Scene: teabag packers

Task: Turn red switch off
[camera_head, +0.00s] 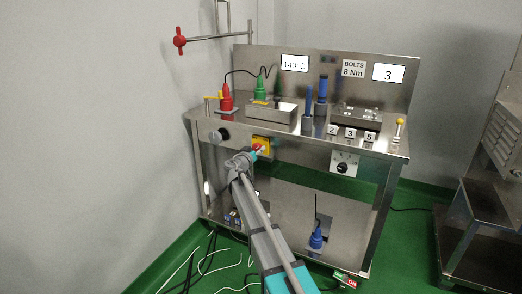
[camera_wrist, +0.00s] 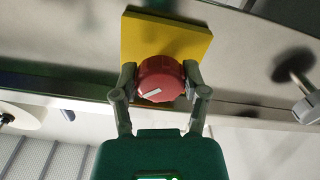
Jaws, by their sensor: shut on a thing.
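The red switch (camera_wrist: 160,78) is a round ribbed knob with a white pointer line, mounted on a square yellow plate (camera_wrist: 190,42). The white line lies at a slant across the knob's face. My gripper (camera_wrist: 159,76) has one finger on each side of the knob and is shut on it. In the head view, the yellow plate (camera_head: 263,141) sits on the front panel of the steel bench, and my gripper (camera_head: 256,149) reaches it from below, hiding most of the knob.
The steel bench (camera_head: 290,150) carries a red plug (camera_head: 226,98), a green plug (camera_head: 261,87) and blue-handled tools (camera_head: 322,92). A black dial (camera_head: 343,168) is on the front panel to the right. A grey round knob (camera_head: 219,135) is to the left. Cables (camera_head: 210,258) lie on the green floor.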

